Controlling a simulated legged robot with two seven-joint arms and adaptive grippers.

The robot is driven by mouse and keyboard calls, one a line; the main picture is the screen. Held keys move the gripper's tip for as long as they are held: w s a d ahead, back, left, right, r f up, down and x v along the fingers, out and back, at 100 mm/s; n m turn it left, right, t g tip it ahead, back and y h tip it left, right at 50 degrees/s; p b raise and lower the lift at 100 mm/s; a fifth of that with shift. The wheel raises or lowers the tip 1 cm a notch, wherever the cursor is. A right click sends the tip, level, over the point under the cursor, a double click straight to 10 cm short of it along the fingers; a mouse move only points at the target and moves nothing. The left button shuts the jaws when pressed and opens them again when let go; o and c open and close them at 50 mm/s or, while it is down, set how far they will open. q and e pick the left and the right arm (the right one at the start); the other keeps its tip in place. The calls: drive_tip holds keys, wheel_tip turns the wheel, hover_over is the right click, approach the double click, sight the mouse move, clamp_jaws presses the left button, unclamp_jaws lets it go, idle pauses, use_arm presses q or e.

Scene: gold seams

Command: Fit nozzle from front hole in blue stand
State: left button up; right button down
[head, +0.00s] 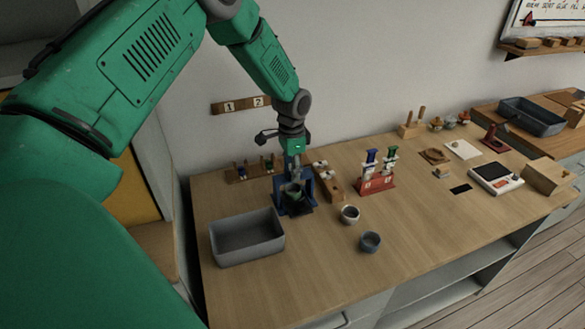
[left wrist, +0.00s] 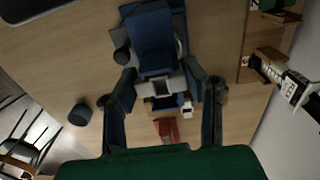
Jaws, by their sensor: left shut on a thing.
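The blue stand (head: 305,187) is on the table beyond the grey bin, and shows large in the left wrist view (left wrist: 153,42). My left gripper (head: 293,178) points down at the stand; its fingers (left wrist: 165,88) are shut on a small pale grey piece (left wrist: 158,88), which looks like a nozzle, against the stand's edge. Whether it is seated cannot be told. A greenish cup-like thing shows at the stand below the gripper. A wooden block (head: 327,181) with white nozzles stands right of the stand; which hole is empty is unclear. My right gripper is not in view.
The grey bin (head: 247,240) is front left. Two small cups (head: 350,214) (head: 370,241) stand front right of the stand. A red rack (head: 376,184) with blue and green syringes is to the right. A wooden rack (head: 250,170) lies behind. The front middle of the table is clear.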

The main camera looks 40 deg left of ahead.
use_arm(q)
drive_tip(key=shift+f, duration=0.55)
idle(0.5)
drive_tip(key=o, duration=0.9)
drive_tip(key=shift+c, duration=0.2)
drive_tip(key=shift+r, duration=0.1)
drive_tip(key=shift+r+p, duration=1.9)
drive_tip(key=shift+r, duration=0.6)
drive_tip(key=shift+f, duration=0.1)
